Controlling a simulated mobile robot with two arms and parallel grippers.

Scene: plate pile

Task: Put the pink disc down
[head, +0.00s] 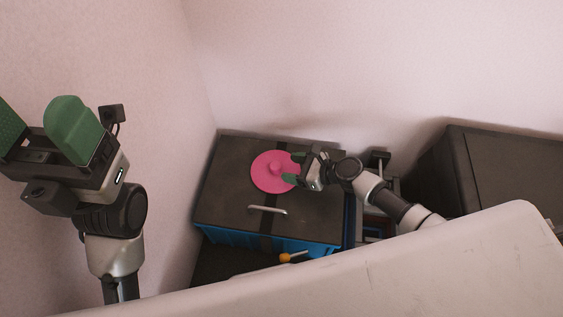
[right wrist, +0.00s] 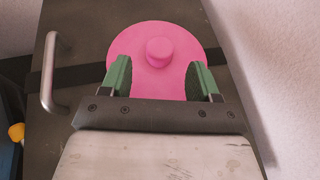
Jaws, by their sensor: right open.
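The pink disc (head: 265,178) with a round knob in its middle lies flat on the dark lid (head: 228,180) of a blue box. It also shows in the right wrist view (right wrist: 160,32), with the knob beyond my fingertips. My right gripper (head: 294,168) is open at the right edge of the disc. In the right wrist view its two green fingers (right wrist: 158,78) are spread apart over the near part of the disc, with nothing between them but the disc's surface below. My left gripper (head: 45,125) is raised at the left, its green fingers apart and empty.
The box lid has a metal handle (head: 267,210) near its front edge. A dark cabinet (head: 510,170) stands at the right. A yellow-tipped object (head: 286,257) lies in front of the blue box. Walls close in behind and at the left. A pale surface (head: 400,270) fills the foreground.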

